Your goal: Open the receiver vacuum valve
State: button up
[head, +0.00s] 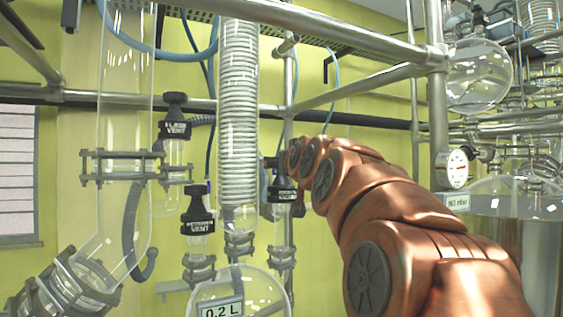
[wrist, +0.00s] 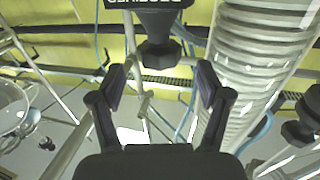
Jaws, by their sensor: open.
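The receiver vacuum valve (head: 283,194) has a black labelled collar on a glass body, just right of the coil condenser in the head view. Its upper part is partly hidden by my arm. In the wrist view a black valve knob (wrist: 157,28) hangs upside down at the top centre, with its label cut off; "RECEIVER" is partly readable. My gripper (wrist: 160,80) is open and empty, its two fingers spread to either side below the knob in that picture. I cannot tell whether either finger touches it. In the head view my gripper is mostly hidden by my arm.
Two other black-capped vent valves, an upper (head: 175,130) and a lower one (head: 198,226), stand left of the coil condenser (head: 238,100). A round 0.2 L flask (head: 250,285) sits below. Metal rails (head: 340,88) cross overhead. A pressure gauge (head: 454,167) is at right.

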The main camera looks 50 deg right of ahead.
jog(key=p+x, duration=0.1)
jog(key=x, duration=0.4)
jog(key=shift+f, duration=0.1)
jog(key=c, duration=1.2)
jog(key=shift+o, duration=0.2)
jog(key=shift+f+n+t+y+b, duration=0.1)
jog(key=shift+n+t+y+b, duration=0.25)
jog(key=shift+b, duration=0.3)
jog(key=shift+f+y+b, duration=0.1)
jog(key=shift+y+b, duration=0.25)
jog(key=shift+r+n+t+y+b, duration=0.2)
jog(key=shift+n+t+y+b, duration=0.55)
jog(key=shift+n+y, duration=0.45)
jog(key=shift+y, duration=0.6)
jog(key=shift+r+n+t+y+p, duration=0.15)
jog(key=shift+n+y+p, duration=0.25)
jog(key=shift+n+y, duration=0.35)
jog(key=shift+r+n+t+y+p, duration=0.15)
jog(key=shift+n+y+p, duration=0.3)
jog(key=shift+y, duration=0.5)
jog(key=shift+f+n+y+p, duration=0.1)
jog(key=shift+n+y+p, duration=0.65)
jog(key=shift+y+p, duration=0.4)
